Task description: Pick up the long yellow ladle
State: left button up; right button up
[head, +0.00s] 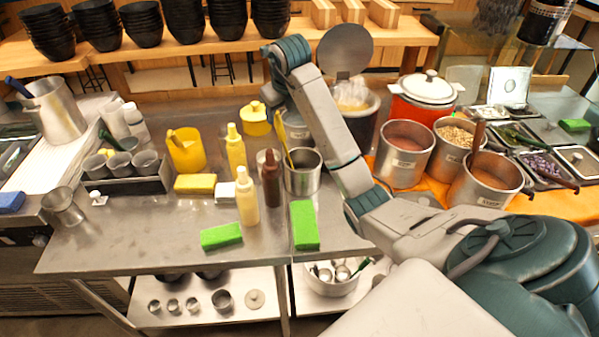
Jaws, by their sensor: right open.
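The long yellow ladle (284,143) stands tilted in a steel pot (303,180) near the middle of the metal counter, its yellow handle rising above the rim. Its lower end is hidden inside the pot. My right arm reaches over the counter from the right and bends down at the wrist. My right gripper (284,118) is open around the upper handle or just beside it; I cannot tell whether it touches. The arm partly hides the gripper. My left gripper is not in view.
Mustard (236,152), brown (270,181) and cream (247,196) bottles stand left of the pot. Green sponges (305,225) lie in front. Labelled food pots (405,155) stand to the right. A yellow jug (186,151) is further left.

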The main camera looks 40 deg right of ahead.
aim_at(281, 125)
jog(key=shift+b+x, duration=1.05)
jog(key=shift+x, duration=1.15)
jog(key=shift+w+f, duration=0.2)
jog(key=shift+f, duration=0.05)
jog(key=shift+d+f+p, duration=0.2)
jog(key=shift+f+p, duration=0.1)
jog(key=shift+p, duration=0.1)
jog(key=x, duration=0.1)
jog(key=p+x, duration=0.2)
jog(key=x, duration=0.1)
jog(key=shift+d+f, duration=0.15)
jog(key=shift+d, duration=0.1)
jog(key=shift+f, duration=0.25)
grip_shut()
jog(key=shift+r, duration=0.15)
